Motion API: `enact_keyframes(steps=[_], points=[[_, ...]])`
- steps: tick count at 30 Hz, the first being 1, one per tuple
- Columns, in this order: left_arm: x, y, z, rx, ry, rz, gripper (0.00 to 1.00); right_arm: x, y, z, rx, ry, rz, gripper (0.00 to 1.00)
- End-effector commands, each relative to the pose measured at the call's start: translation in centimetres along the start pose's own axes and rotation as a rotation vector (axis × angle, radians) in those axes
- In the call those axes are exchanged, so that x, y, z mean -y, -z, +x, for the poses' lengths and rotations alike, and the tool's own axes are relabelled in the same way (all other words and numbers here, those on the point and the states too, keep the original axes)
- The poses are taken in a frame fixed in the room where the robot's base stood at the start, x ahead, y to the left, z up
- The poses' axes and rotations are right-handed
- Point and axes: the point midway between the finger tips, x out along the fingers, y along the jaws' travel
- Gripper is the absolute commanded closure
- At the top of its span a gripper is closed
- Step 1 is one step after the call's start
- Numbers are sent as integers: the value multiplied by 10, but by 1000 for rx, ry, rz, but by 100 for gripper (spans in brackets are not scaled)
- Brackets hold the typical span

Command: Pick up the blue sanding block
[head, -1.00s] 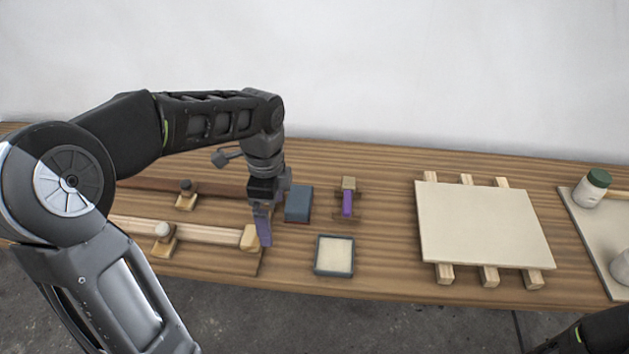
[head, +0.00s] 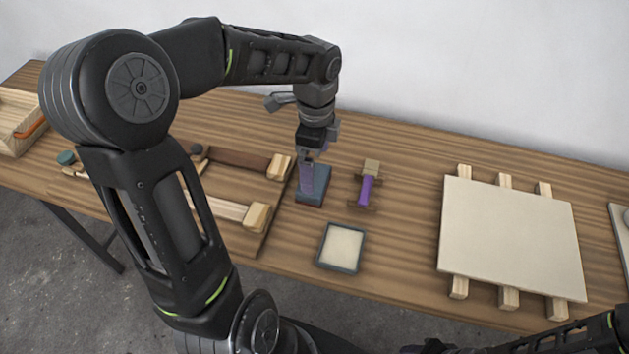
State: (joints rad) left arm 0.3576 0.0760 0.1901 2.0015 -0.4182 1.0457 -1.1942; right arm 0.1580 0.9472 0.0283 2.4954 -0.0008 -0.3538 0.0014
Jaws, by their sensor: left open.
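The blue sanding block (head: 322,182) lies on the wooden bench, with a dark reddish lower edge. My left gripper (head: 307,190) points down at it and covers its left and middle part in the head view. The gripper's purple-grey fingers are open. I cannot tell whether they touch the block or hover just above it. Part of my right arm shows at the lower right, but its fingers cannot be made out.
A purple-handled tool (head: 367,188) lies right of the block. A shallow tray (head: 321,262) with pale contents sits in front. A wooden clamping frame (head: 232,209) is on the left. A pale panel (head: 510,238) rests on wooden strips at the right.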

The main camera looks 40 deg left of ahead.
Motion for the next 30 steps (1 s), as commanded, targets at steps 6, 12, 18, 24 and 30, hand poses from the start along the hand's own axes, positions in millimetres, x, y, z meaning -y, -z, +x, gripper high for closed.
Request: enact_keyframes(steps=[6, 12, 18, 24, 30], points=[[0, 0, 8, 0, 1, 0, 0, 0, 0, 0, 0, 0, 0, 52], [0, 0, 9, 0, 0, 0, 0, 0, 0, -1, 0, 0, 0, 52], [-2, -3, 31, 0, -4, 0, 0, 2, 0, -7, 1, -2, 1, 52], [-1, -4, 57, 0, -1, 1, 0, 2, -1, -8, 2, -3, 2, 52], [-1, -3, 60, 0, 1, 1, 0, 2, -1, -8, 2, -3, 2, 52]])
